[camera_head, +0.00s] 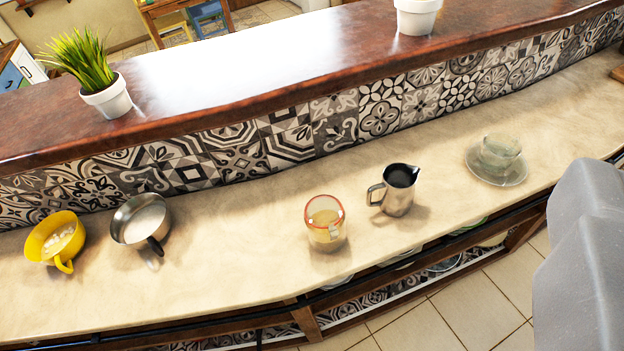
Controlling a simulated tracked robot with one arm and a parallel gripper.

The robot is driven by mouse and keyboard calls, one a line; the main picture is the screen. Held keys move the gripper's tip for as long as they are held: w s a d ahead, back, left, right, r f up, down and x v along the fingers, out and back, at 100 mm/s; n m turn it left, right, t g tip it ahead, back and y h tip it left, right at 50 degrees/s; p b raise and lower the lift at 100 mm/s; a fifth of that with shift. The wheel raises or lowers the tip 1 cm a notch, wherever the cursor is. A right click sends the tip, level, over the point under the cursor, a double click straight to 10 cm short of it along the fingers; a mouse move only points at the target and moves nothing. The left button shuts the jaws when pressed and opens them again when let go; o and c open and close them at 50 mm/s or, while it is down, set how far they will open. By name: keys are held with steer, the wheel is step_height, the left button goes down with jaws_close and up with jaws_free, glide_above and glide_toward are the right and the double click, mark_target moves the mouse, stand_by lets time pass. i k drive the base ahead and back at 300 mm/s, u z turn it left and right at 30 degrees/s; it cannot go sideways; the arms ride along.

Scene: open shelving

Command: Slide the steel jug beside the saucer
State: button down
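The steel jug (398,195) stands upright on the beige counter, with its handle to the left and its spout to the right. The saucer (513,178) is clear glass and lies on the counter to the right of the jug, with bare counter between them. A clear glass cup (500,150) stands on the saucer. My gripper's fingers do not show. A blurred grey part, seemingly of my own arm, fills the lower right and hides some of the counter's front edge.
A red-rimmed glass (326,228) stands close left of the jug. A metal pan (140,222) and a yellow cup (55,240) stand farther left. A tiled wall (330,130) bounds the counter behind. Its front edge drops to open shelving below.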

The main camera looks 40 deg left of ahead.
mark_target(396, 195)
steer(key=u, duration=0.45)
steer(key=i, duration=1)
steer(key=z, duration=0.05)
